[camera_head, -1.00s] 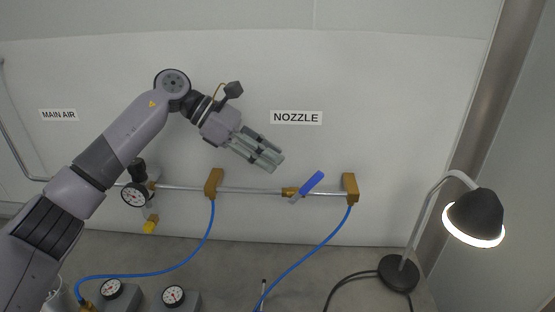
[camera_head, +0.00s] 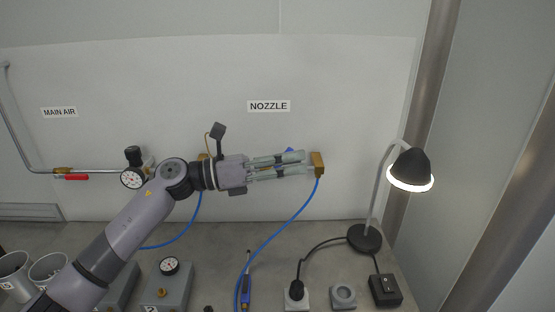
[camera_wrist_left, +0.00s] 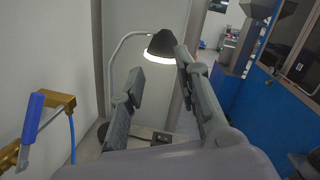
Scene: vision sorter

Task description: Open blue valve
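The blue valve handle (camera_head: 289,150) is mostly hidden behind my left gripper in the head view; only a small blue bit shows above the fingers. In the left wrist view the blue handle (camera_wrist_left: 32,117) stands tilted on its brass fitting at the far left, outside the fingers. My left gripper (camera_head: 304,163) points right in front of the pipe, under the NOZZLE label (camera_head: 269,106). In the wrist view its fingers (camera_wrist_left: 158,62) are apart with nothing held between them. I cannot see any contact with the handle. My right gripper is not in view.
A brass elbow (camera_head: 318,164) with a blue hose (camera_head: 292,216) is just beyond the fingertips. A lit desk lamp (camera_head: 410,168) stands to the right. A gauge (camera_head: 132,180) and a red handle (camera_head: 71,177) are on the pipe at left. Gauge boxes and cups stand on the bench.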

